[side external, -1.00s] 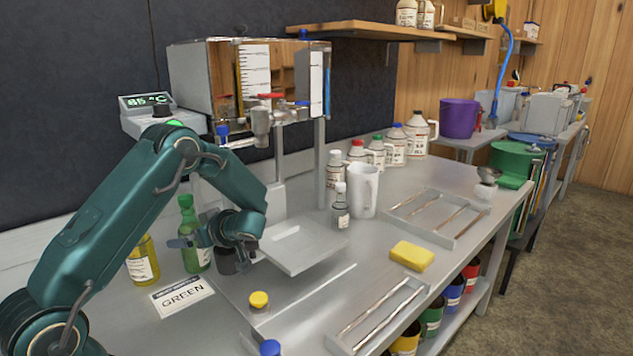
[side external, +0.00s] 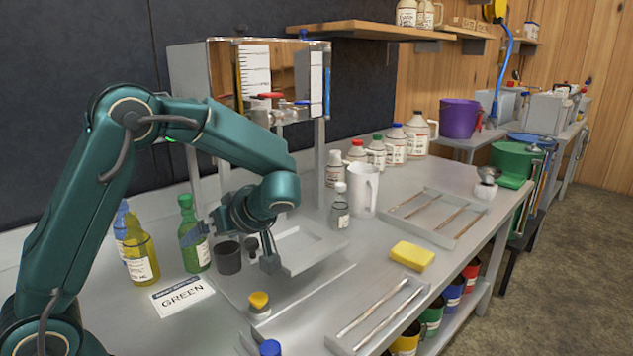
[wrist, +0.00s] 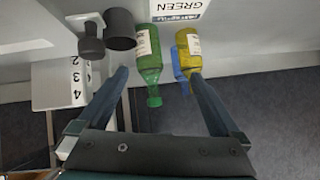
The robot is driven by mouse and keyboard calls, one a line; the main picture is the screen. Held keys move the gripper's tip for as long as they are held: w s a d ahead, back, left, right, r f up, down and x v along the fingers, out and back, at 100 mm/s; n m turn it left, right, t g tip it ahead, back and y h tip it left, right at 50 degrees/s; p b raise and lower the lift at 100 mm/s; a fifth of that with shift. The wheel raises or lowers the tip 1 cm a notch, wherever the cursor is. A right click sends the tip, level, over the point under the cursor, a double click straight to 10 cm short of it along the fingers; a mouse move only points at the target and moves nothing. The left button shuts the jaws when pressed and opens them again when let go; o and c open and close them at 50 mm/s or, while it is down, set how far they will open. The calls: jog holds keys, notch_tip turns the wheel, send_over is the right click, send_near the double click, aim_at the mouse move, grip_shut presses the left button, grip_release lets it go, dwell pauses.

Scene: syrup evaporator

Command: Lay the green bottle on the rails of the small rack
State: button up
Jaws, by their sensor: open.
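The green bottle (side external: 194,240) stands upright on the bench at the left, behind the GREEN card. My gripper (side external: 228,248) is open and empty to the right of the bottle in the side view. In the wrist view, the bottle (wrist: 149,60) appears between the two spread fingers (wrist: 158,74), beyond their tips, with no contact visible. Two low racks with rails are on the bench: one at the front edge (side external: 415,290), with two rails showing, and one farther back (side external: 455,242). The front rack looks narrower. Both look free of bottles.
A dark cup (side external: 228,262) stands just right of the green bottle. Yellow (side external: 140,258) and blue (side external: 121,225) bottles stand left of it. The GREEN card (side external: 183,297) lies in front. A yellow sponge (side external: 411,256) lies between the racks. A white jug (side external: 364,190) stands behind.

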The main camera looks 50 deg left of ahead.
jog(key=s+d+r+m+t+h, duration=0.1)
jog(key=s+d+m+t+h, duration=0.2)
jog(key=d+m, duration=0.5)
jog(key=s+d+r+m+t+h, duration=0.2)
jog(key=s+d+m+t+h, duration=0.2)
jog(key=d+m, duration=0.5)
jog(key=s+h, duration=0.2)
jog(key=h, duration=0.1)
jog(key=shift+r, duration=0.25)
jog(key=shift+s, duration=0.1)
